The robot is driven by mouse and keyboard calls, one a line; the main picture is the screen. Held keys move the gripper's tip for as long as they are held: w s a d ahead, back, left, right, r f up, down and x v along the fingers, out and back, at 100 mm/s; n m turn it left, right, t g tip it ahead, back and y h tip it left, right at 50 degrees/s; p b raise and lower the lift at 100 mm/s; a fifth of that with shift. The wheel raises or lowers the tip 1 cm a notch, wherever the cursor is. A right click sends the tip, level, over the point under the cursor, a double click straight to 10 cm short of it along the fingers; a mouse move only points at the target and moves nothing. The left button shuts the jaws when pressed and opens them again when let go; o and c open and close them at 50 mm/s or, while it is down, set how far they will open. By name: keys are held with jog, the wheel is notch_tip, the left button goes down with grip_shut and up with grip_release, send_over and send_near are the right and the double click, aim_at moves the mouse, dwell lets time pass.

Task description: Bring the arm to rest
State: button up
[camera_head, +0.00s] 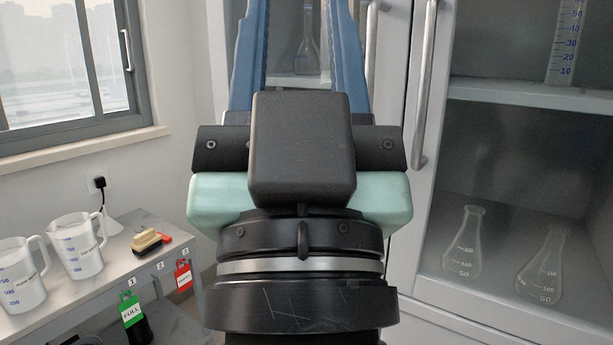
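My gripper (300,25) extends up the middle of the view, in front of the cabinet. Its two blue fingers stand well apart, with clear space between them, so it looks open. Their tips run out of the top of the picture. I see nothing held between the visible parts of the fingers. A glass flask (307,52) shows through the gap, apparently on a cabinet shelf behind. My dark wrist and the pale green gripper body fill the centre and hide what lies behind them.
The glass-fronted cabinet (404,190) fills the right, with two flasks (464,245) (543,268) and a graduated cylinder (566,42) inside. A window (62,62) is above.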

notch_tip(320, 180, up, 33)
jog(key=h+p, duration=0.1)
jog(key=p, duration=3.1)
jog(key=shift+s+d+f, duration=0.15)
jog(key=shift+s+d, duration=0.05)
jog(key=shift+s, duration=0.25)
jog(key=shift+o, duration=0.3)
jog(key=shift+r+p, duration=0.3)
jog(key=shift+p, duration=0.05)
jog(key=shift+o, duration=0.3)
jog(key=shift+d, duration=0.1)
